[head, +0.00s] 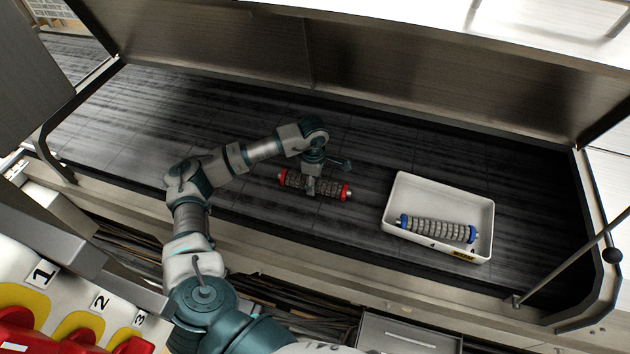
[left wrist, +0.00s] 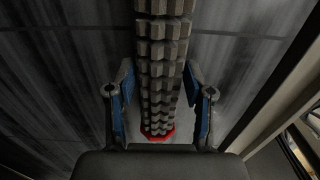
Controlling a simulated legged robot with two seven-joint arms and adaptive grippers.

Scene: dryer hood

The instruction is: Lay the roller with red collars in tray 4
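The roller with red collars (head: 330,188) lies on the dark surface under the hood, left of the white tray. My left gripper (head: 311,187) is over the middle of this roller, pointing down. In the left wrist view the grey ribbed roller (left wrist: 163,60) runs between the two blue-padded fingers of my left gripper (left wrist: 160,88). The fingers are apart, one on each side, with gaps to the roller. One red collar shows near the palm. A white tray (head: 400,189) stands to the right; its label is too small to read. My right gripper is not in view.
A roller with blue collars (head: 440,229) lies in the front part of the white tray; the tray's back part is bare. The raised metal hood (head: 400,75) spans the back. Dark surface left of the roller is clear.

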